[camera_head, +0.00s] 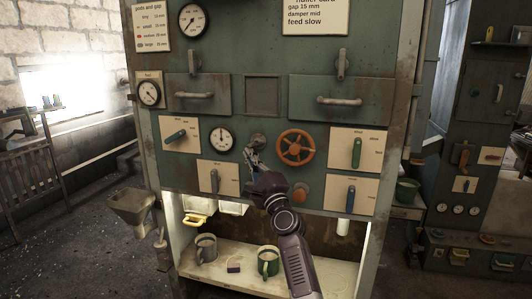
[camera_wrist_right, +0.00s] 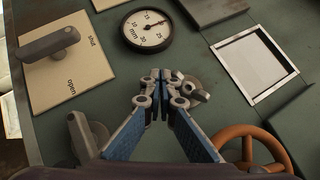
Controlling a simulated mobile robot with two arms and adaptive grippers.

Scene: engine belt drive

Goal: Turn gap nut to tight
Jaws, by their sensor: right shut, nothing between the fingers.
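The nut, a worn grey metal piece (camera_wrist_right: 195,90), sits on the green machine front, just behind my right fingertips in the wrist view. In the head view it shows as a grey fitting (camera_head: 258,140) between the round dial and the orange wheel. My right gripper (camera_wrist_right: 161,88) is shut and empty, its tips beside or in front of the nut; I cannot tell whether they touch it. In the head view the gripper (camera_head: 253,158) reaches up to the panel from below. The mm dial (camera_wrist_right: 147,30) is close by, also in the head view (camera_head: 221,139). My left gripper is out of view.
An orange handwheel (camera_head: 295,147) is right of the nut. A grey lever on a shut/open plate (camera_wrist_right: 65,60) and a square frame (camera_wrist_right: 255,65) are near. More levers (camera_head: 356,153) lie right. Mugs (camera_head: 206,248) stand on the shelf below.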

